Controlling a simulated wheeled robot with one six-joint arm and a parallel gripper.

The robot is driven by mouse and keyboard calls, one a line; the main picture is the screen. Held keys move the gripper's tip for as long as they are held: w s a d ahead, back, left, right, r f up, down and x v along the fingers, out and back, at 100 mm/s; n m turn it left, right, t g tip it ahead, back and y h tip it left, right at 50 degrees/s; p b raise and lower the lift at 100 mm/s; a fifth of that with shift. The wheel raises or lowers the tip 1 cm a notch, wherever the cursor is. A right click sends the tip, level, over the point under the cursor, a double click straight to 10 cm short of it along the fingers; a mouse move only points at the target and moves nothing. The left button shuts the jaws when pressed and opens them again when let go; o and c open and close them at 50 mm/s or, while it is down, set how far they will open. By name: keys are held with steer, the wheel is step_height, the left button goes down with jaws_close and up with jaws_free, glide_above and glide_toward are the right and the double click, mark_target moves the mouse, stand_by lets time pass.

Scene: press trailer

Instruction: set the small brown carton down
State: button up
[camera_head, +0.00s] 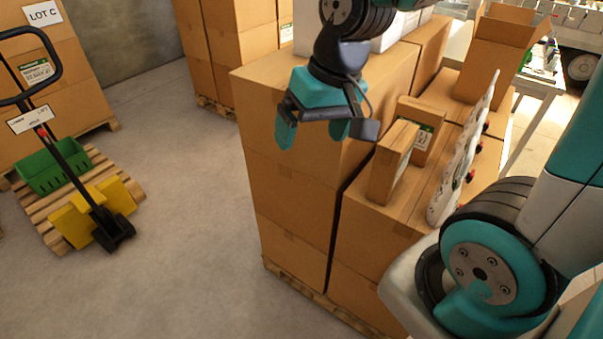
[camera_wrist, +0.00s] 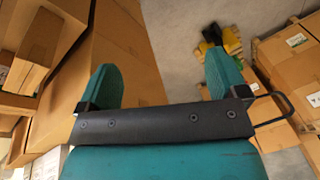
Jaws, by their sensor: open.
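Two small brown cartons stand upright on the stacked large boxes in the head view. The nearer one (camera_head: 393,162) is plain on the sides I see, and the one behind it (camera_head: 422,128) has a green and white label. I cannot tell which of them is the task's carton. My gripper (camera_head: 312,132) is open and empty, to the left of both and apart from them, by the tall stack of large boxes (camera_head: 290,180). In the wrist view its teal fingers (camera_wrist: 163,85) are spread with nothing between them. A small carton (camera_wrist: 38,45) shows at that view's upper left.
A white panel with red knobs (camera_head: 462,165) stands right of the small cartons. An open carton (camera_head: 490,60) is behind. A pallet jack with a green crate (camera_head: 60,165) is at the left. The grey floor (camera_head: 180,230) between is clear.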

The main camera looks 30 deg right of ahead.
steer(key=s+a+r+n+g+y+b, duration=0.1)
steer(key=s+a+n+g+y, duration=0.1)
steer(key=s+a+n, duration=0.5)
steer(key=shift+s+a+r+n, duration=0.15)
steer(key=shift+s+a+n, duration=0.25)
steer(key=shift+s+a, duration=1)
steer(key=shift+s+d, duration=0.35)
steer(key=shift+d, duration=0.05)
